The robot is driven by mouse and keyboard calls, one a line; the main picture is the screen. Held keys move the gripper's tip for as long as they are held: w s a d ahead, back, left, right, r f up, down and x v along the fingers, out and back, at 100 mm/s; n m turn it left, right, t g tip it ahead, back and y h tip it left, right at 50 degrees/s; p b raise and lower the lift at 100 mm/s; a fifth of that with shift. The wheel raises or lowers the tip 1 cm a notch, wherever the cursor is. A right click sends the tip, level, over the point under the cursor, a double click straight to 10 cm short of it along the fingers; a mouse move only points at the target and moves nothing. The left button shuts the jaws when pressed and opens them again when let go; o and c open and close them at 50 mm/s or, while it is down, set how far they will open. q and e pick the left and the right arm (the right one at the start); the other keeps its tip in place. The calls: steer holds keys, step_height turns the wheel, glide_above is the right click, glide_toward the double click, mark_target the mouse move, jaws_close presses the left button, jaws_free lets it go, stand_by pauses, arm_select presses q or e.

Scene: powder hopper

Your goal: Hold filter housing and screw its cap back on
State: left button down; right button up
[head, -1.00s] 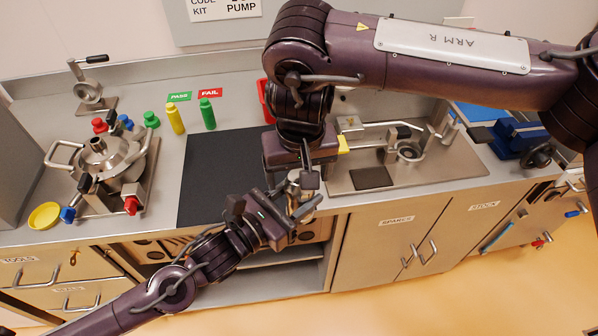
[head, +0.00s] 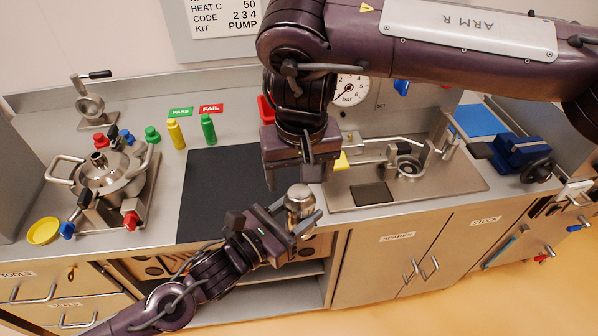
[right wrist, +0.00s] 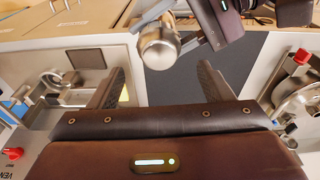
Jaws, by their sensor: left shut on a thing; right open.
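A steel filter housing (head: 300,215) stands roughly upright in my left gripper (head: 303,225), in front of the counter's edge. Its rounded steel top (head: 299,193), apparently the cap, is on its upper end; I cannot tell how tightly it sits. In the right wrist view the steel top (right wrist: 160,50) shows beyond my fingers, beside the left gripper. My left gripper is shut around the housing's body. My right gripper (head: 292,182) is open and empty, just above and behind the top, apart from it. In the right wrist view its fingers (right wrist: 157,85) are spread wide.
A black mat (head: 215,190) lies clear on the counter. A clamped steel vessel (head: 105,175) stands at left, with yellow (head: 175,133) and green (head: 208,130) bottles behind. A steel fixture plate (head: 430,185) is at right, near a blue vise (head: 522,150).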

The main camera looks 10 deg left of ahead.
steer(key=n, duration=0.5)
steer(key=shift+r, duration=0.15)
steer(key=n, duration=0.6)
steer(key=shift+r+n, duration=0.1)
steer(key=shift+n, duration=0.3)
steer(key=n, duration=0.4)
steer(key=shift+r+g, duration=0.1)
steer(key=shift+g, duration=0.2)
steer(key=n, duration=0.6)
steer(key=shift+r+n, duration=0.2)
steer(key=shift+n, duration=0.1)
steer(key=n, duration=0.4)
steer(key=shift+r, duration=0.1)
steer(key=n, duration=0.6)
steer(key=shift+r+n+g, duration=0.2)
steer(key=shift+n+g, duration=0.1)
steer(key=shift+g, duration=0.1)
steer(key=n, duration=0.6)
steer(key=shift+r+h, duration=0.2)
steer(key=shift+h, duration=0.1)
steer(key=n, duration=0.5)
steer(key=shift+r, duration=0.2)
